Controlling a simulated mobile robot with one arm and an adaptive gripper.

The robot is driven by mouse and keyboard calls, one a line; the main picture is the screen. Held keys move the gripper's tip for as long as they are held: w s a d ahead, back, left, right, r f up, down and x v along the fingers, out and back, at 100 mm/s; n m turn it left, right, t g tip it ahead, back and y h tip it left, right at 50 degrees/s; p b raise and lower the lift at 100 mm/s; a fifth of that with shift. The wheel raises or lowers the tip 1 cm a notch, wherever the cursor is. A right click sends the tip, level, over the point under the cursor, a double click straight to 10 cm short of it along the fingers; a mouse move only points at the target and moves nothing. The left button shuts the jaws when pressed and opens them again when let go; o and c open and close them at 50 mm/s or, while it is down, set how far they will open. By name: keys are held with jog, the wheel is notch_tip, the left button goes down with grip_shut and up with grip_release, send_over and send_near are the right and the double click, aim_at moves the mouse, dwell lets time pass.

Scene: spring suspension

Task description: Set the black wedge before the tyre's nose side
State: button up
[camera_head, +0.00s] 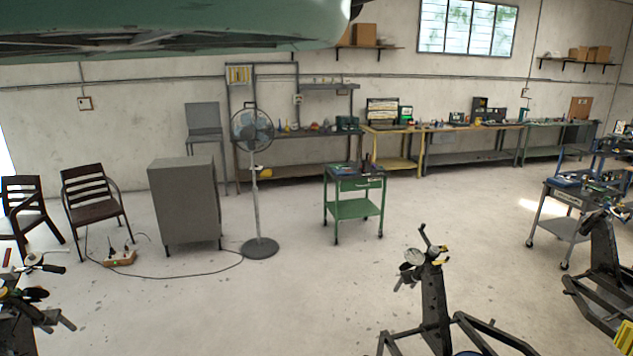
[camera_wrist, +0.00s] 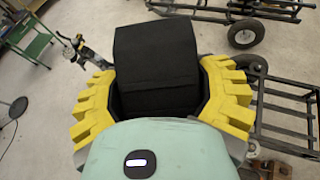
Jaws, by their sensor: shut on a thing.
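The black wedge (camera_wrist: 156,45) fills the upper middle of the wrist view, a dark block with a crease across it. My gripper (camera_wrist: 157,82) has its yellow ridged fingers on both sides of the wedge and is shut on it. The wedge is held above the pale floor; its lower part is hidden by the gripper's pale green body. A small wheel with a black tyre (camera_wrist: 245,34) shows beyond it, at the upper right. I cannot tell whether this is the task's tyre. In the head view, neither the wedge nor a clear tyre shows.
A pale green body with a dark underside (camera_head: 180,30) hangs across the top left of the head view. Dark metal stands (camera_head: 433,295) stand at the lower right. A green trolley (camera_head: 352,208), a fan (camera_head: 256,200) and a grey cabinet (camera_head: 185,205) are farther back. Open floor lies between.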

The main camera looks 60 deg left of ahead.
jog(key=shift+s+a+f+m+h, duration=0.2)
jog(key=shift+s+f+m+h, duration=0.1)
jog(key=shift+f+h, duration=0.25)
dwell(0.4)
jog(key=w+r, duration=0.1)
jog(key=r, duration=0.2)
jog(key=w+r, duration=0.2)
jog(key=r, duration=0.1)
jog(key=w+r, duration=0.2)
jog(key=r, duration=0.1)
jog(key=shift+w+a+r, duration=0.1)
jog(key=shift+a+r, duration=0.05)
jog(key=shift+r, duration=0.25)
jog(key=s+f, duration=0.1)
jog(key=f, duration=0.2)
jog(key=s+f, duration=0.2)
jog(key=f, duration=0.1)
jog(key=s+f, duration=0.1)
jog(key=f, duration=0.2)
jog(key=shift+s, duration=0.25)
jog(key=shift+s+d+f, duration=0.25)
jog(key=shift+s+f, duration=0.1)
jog(key=shift+f, duration=0.1)
